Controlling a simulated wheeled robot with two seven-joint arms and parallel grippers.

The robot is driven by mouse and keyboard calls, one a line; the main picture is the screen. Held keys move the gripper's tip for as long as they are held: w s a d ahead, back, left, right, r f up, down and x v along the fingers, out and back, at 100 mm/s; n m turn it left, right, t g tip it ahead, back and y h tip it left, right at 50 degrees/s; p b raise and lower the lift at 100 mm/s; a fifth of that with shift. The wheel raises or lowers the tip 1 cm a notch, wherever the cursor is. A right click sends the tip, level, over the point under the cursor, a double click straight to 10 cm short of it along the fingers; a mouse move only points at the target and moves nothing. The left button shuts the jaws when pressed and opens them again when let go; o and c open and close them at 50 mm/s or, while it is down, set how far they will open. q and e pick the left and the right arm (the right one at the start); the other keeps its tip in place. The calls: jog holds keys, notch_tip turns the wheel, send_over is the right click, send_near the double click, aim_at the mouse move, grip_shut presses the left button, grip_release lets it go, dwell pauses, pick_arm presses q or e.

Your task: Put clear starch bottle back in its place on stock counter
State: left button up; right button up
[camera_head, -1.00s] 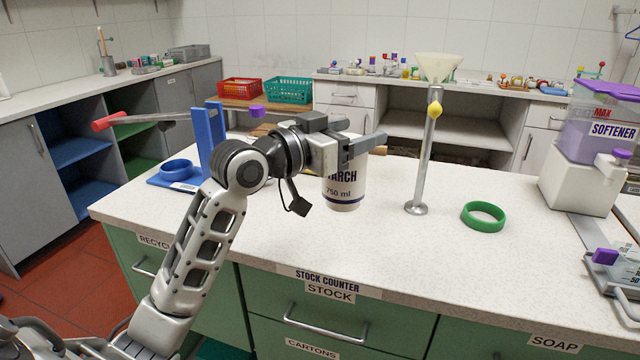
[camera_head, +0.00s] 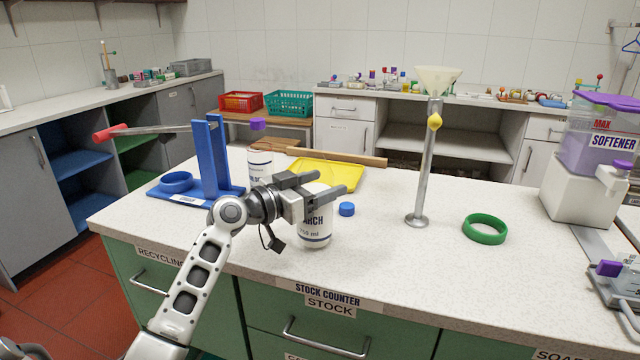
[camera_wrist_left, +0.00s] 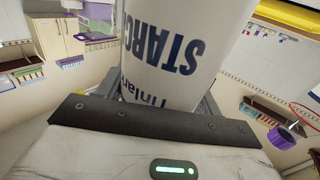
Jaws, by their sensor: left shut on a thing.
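The starch bottle (camera_head: 314,230) is white with dark blue lettering and stands upright over the stock counter (camera_head: 400,255), near its front edge. I cannot tell whether its base touches the top. My left gripper (camera_head: 330,187) is shut around its upper part and hides its top. In the left wrist view the bottle (camera_wrist_left: 190,45) fills the space between the fingers, its lettering upside down. My right gripper is not in view.
A blue stand (camera_head: 208,155) is left. A funnel stand (camera_head: 427,165) and green ring (camera_head: 485,229) are right, with clear counter between.

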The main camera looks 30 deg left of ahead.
pick_arm(q)
jog(key=shift+r, duration=0.15)
jog(key=o, duration=1.4)
jog(key=shift+f, duration=0.2)
jog(key=shift+b+v, duration=1.5)
jog(key=shift+v, duration=4.55)
jog(key=shift+r, duration=0.1)
